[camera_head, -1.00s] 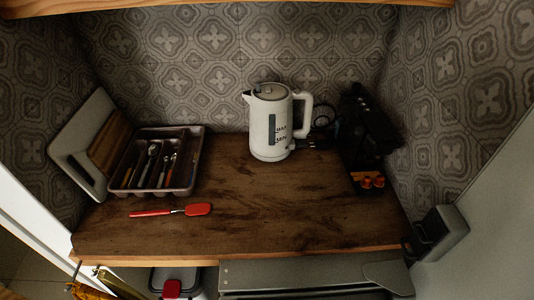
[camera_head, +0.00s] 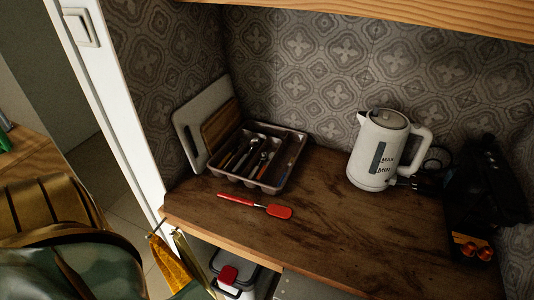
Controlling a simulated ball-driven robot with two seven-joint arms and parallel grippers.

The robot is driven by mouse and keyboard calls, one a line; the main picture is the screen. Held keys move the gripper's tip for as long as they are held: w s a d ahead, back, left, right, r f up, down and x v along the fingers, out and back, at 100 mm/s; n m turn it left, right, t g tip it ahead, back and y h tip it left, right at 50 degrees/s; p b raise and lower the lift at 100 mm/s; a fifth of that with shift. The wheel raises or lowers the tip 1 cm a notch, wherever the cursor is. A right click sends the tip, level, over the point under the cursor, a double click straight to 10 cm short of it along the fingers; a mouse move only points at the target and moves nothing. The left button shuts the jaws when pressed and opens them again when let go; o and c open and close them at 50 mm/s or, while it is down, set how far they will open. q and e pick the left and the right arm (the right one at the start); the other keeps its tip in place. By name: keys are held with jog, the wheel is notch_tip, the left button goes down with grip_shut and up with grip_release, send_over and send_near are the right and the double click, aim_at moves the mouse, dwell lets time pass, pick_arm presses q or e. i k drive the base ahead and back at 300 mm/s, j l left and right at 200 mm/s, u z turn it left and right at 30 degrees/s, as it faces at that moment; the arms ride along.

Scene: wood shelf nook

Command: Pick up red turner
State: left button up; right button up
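The red turner (camera_head: 258,205) lies flat on the wooden counter, in front of the cutlery tray. Its red handle points left and its flat red head is at the right, with a short metal neck between. My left gripper (camera_head: 166,235) is at the lower left, beside the counter's front left corner and apart from the turner. Its two gold fingers stand apart with nothing seen between them. My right gripper is not in view.
A cutlery tray (camera_head: 293,176) and a white-edged board (camera_head: 190,125) stand behind the turner. A white kettle (camera_head: 372,160) and a black appliance (camera_head: 487,190) stand to the right. A white post (camera_head: 118,105) borders the counter's left. The counter's front middle is clear.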

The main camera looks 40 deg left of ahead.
aim_at(279, 211)
jog(key=u, duration=1.4)
